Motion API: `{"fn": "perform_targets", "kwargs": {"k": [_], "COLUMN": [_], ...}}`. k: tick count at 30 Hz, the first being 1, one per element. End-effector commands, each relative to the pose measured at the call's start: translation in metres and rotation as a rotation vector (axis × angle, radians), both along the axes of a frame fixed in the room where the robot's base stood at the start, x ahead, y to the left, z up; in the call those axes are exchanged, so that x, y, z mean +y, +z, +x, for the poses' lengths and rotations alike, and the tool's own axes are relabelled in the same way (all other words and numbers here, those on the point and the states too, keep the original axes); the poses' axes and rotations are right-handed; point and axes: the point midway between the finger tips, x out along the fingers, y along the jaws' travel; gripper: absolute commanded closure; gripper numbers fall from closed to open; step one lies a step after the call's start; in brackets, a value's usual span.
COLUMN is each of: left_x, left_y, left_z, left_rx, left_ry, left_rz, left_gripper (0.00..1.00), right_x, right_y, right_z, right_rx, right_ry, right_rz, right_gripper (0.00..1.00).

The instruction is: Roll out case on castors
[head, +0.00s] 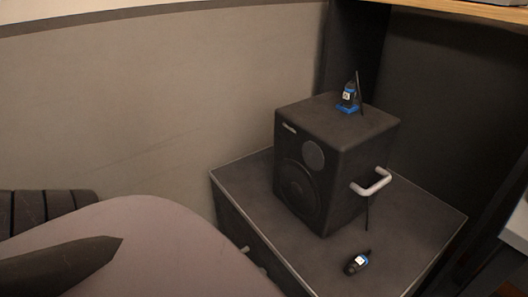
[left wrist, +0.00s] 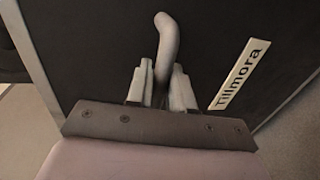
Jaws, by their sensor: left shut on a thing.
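The case (head: 415,262) is a dark, low box with a light edge trim, standing in a recess under a wooden top. In the left wrist view its dark face (left wrist: 100,45) fills the picture and carries a white "Tillmora" label (left wrist: 240,75). My left gripper (left wrist: 163,85) is shut on a grey curved handle (left wrist: 165,38) on that face. In the head view part of a light handle (head: 246,250) shows on the case's front, but my left gripper is hidden there. The castors are out of sight. My right gripper is not in view.
A black speaker (head: 345,165) with a pale side handle (head: 372,182) stands on the case. A small blue-and-black radio (head: 348,97) stands on the speaker; another (head: 356,262) is on the case top. A wooden top (head: 470,10) overhangs at upper right.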

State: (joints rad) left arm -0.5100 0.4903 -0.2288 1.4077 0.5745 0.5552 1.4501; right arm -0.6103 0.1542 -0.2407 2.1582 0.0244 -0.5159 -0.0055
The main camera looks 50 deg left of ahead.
Motion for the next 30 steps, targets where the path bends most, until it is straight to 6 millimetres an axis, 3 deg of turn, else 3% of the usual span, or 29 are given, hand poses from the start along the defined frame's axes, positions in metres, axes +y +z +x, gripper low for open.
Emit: {"fn": "perform_targets", "kwargs": {"k": [15,16,17,26,30], "left_x": [0.000,0.000,0.000,0.000,0.002], "left_y": [0.000,0.000,0.000,0.000,0.003], "left_z": [-0.005,-0.005,-0.005,-0.006,-0.018], "left_rx": [-0.001,-0.001,-0.001,0.000,0.003], "left_ry": [-0.001,-0.001,-0.001,0.000,-0.001], "left_rz": [0.000,0.001,0.000,0.000,0.001], "left_gripper": [1.00,0.72,0.62,0.62,0.62], "right_x": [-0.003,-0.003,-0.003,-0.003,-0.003], "right_y": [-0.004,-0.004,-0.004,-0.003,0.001], "right_z": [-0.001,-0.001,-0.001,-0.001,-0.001], "right_rx": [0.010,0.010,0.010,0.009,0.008], "right_ry": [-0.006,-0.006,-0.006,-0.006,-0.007], "right_rz": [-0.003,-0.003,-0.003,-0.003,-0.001], "right_gripper": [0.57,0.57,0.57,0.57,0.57]}}
